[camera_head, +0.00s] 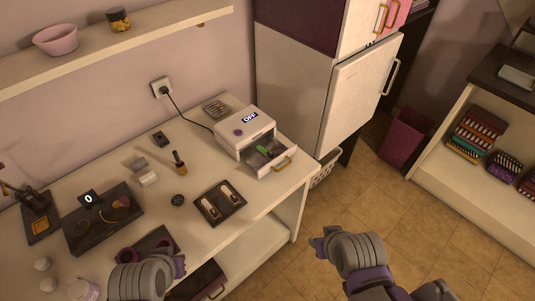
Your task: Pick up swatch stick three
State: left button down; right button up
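A dark tray (220,216) on the white worktop holds two pale stick-like pieces (227,190). I cannot read any number on them, so I cannot tell which, if any, is swatch stick three. A white device (240,125) with an "OFF" display stands behind the tray, its front drawer (277,163) open with a green piece (264,152) inside. My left gripper (180,266) is at the worktop's near side, in front of the tray and apart from it. My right gripper (321,243) is over the floor, right of the worktop. Their finger openings are not clear.
A dark scale-like plate (75,236) showing "0" lies at left. A small bottle (180,164), small blocks (148,178) and a round black piece (177,200) lie behind the tray. A cable runs from the device to a wall socket (161,87).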

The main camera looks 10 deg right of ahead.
aim_at(270, 155)
jog(key=l+u, duration=0.1)
jog(key=u, duration=0.9)
jog(key=l+u, duration=0.95)
jog(key=k+l+u, duration=0.1)
jog(key=l, duration=0.3)
jog(key=k+l, duration=0.2)
jog(key=l, duration=0.2)
jog(key=k+l+u, duration=0.15)
jog(key=l, duration=0.25)
jog(key=k+l, duration=0.2)
jog(key=l, duration=0.2)
jog(key=i+u, duration=0.05)
